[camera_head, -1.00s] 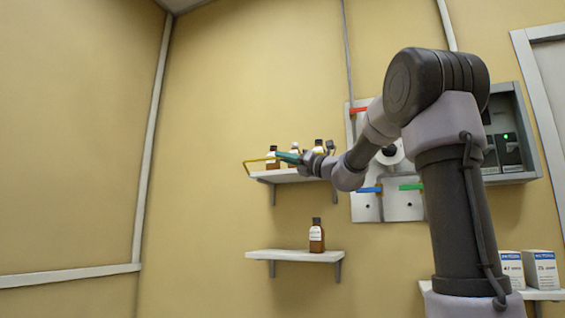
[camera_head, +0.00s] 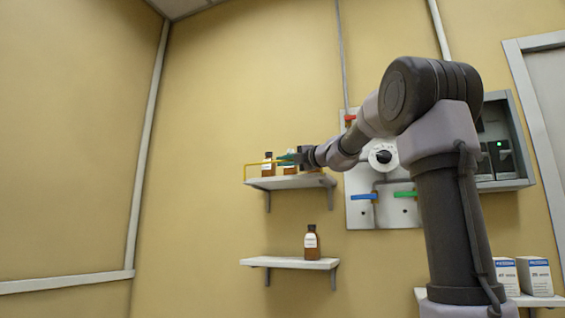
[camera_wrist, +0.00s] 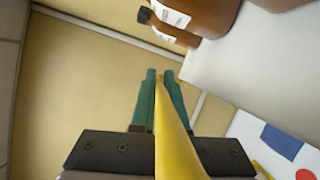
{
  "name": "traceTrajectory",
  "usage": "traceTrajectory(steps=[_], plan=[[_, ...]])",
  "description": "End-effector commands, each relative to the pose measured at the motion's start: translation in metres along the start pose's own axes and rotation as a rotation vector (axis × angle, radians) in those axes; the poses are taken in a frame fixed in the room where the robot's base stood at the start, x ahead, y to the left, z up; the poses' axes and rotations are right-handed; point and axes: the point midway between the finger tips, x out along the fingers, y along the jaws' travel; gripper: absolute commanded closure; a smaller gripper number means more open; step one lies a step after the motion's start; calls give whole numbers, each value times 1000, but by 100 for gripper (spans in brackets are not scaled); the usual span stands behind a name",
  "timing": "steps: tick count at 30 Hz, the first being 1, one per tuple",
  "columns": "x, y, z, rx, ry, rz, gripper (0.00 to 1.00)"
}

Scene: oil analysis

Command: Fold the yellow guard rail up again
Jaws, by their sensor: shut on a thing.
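The yellow guard rail (camera_head: 256,162) runs along the front of the upper shelf (camera_head: 292,183) and stands upright above its edge at the left end. My gripper (camera_head: 287,158) is at the rail, in front of the bottles. In the wrist view my green fingers (camera_wrist: 162,88) are shut on the yellow bar (camera_wrist: 173,140), which passes between them. The right part of the rail is hidden behind my gripper and wrist in the head view.
Brown bottles stand on the upper shelf, one at the left (camera_head: 267,169). Another bottle (camera_head: 311,244) stands on the lower shelf (camera_head: 290,262). A panel with red, blue (camera_head: 364,197) and green (camera_head: 405,194) handles is to the right. White boxes (camera_head: 535,276) stand at lower right.

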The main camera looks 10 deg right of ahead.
Motion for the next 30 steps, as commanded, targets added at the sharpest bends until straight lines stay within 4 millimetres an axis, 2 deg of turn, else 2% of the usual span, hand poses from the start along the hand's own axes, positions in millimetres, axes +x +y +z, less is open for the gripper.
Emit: traceTrajectory(steps=[9, 22, 23, 24, 25, 30], plan=[[2, -2, 4, 72, 1, -31, 100], [2, -2, 4, 79, 0, -33, 100], [2, -2, 4, 79, 0, -33, 76], [2, -2, 4, 79, 0, -33, 61], [2, -2, 4, 79, 0, -33, 58], [2, -2, 4, 78, 1, -33, 58]])
